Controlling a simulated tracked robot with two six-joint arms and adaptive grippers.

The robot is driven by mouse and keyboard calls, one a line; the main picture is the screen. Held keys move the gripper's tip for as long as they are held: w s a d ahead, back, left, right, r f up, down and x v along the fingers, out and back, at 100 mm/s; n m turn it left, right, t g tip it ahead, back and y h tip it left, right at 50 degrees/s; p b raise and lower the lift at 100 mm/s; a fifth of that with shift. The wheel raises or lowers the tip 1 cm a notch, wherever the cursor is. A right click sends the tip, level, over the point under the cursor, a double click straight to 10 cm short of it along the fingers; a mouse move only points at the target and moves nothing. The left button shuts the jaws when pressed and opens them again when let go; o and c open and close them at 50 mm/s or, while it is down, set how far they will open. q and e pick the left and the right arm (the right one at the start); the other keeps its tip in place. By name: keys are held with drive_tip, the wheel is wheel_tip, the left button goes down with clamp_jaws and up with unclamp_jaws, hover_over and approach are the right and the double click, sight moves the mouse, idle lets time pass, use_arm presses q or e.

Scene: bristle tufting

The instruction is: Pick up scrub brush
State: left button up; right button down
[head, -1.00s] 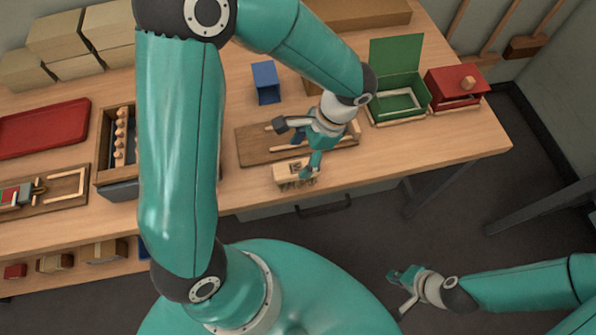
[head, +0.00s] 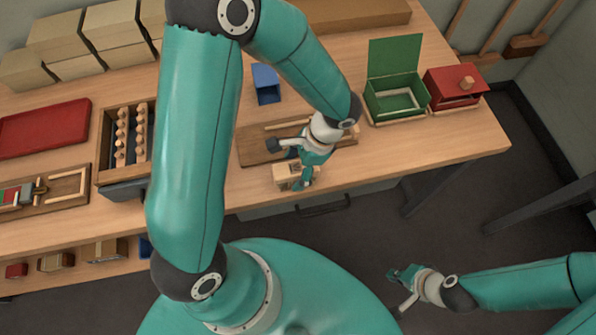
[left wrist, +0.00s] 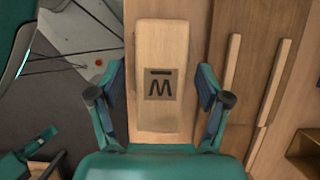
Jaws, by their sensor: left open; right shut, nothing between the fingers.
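The scrub brush appears as a pale wooden block (left wrist: 162,105) with a dark W-like mark and a bar on its face in the left wrist view. In the head view the block (head: 284,178) lies at the table's front edge, partly hidden by my left gripper. My left gripper (head: 290,166) is open above the block. In the left wrist view its two fingers (left wrist: 160,103) stand on either side of the block, apparently with gaps. My right gripper (head: 398,288) is shut and empty, away from the table over the floor.
A brown board (head: 254,148) with pale strips lies just behind the block. A blue box (head: 266,84), an open green box (head: 397,98) and a red box (head: 455,86) stand further back. A wooden rack (head: 103,175) holding pegs is at left.

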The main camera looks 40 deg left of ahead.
sight(296, 168)
use_arm(q)
drive_tip(key=shift+f, duration=0.25)
idle(0.4)
drive_tip(key=c, duration=1.3)
drive_tip(key=shift+r, duration=0.1)
drive_tip(key=shift+r, duration=0.3)
wheel_tip(296, 168, up, 20)
drive_tip(key=shift+f, duration=0.1)
